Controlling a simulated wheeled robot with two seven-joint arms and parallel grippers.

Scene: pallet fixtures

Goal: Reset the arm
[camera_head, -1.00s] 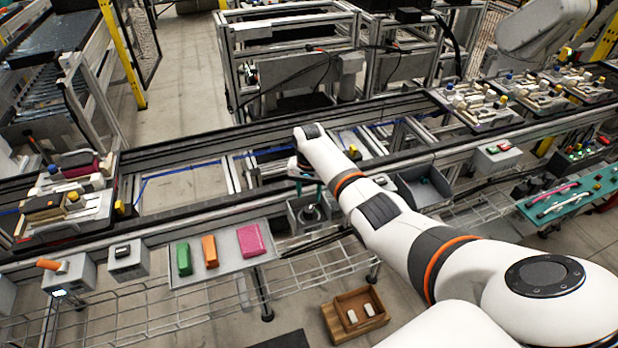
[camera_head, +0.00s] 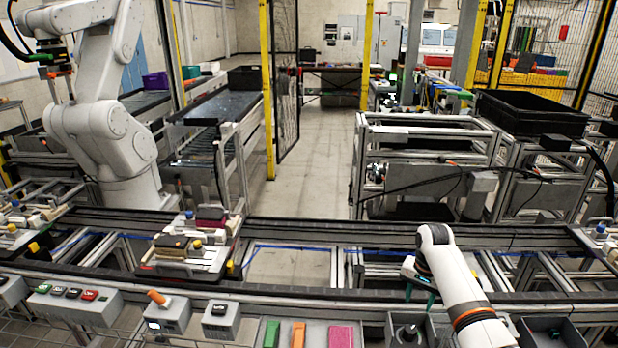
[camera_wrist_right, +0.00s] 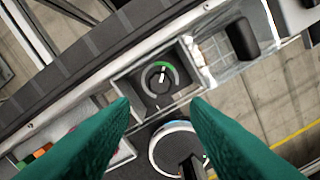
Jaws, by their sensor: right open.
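My right gripper (camera_head: 418,282) is at the lower right of the head view, above the near side of the conveyor frame. Its teal fingers are partly hidden behind my white arm. In the right wrist view the two fingers of the gripper (camera_wrist_right: 158,102) stand wide apart with nothing between them. Beyond the fingertips is a grey box with a round dial (camera_wrist_right: 160,77), which has a green arc. The fingers look apart from it. My left gripper is in neither view.
A conveyor frame (camera_head: 290,230) runs across the head view and carries a loaded pallet (camera_head: 185,250). Green (camera_head: 271,334), orange (camera_head: 298,335) and pink (camera_head: 341,336) blocks lie at the bottom edge. A separate white robot arm (camera_head: 100,140) stands at the left. The aisle floor (camera_head: 310,185) is clear.

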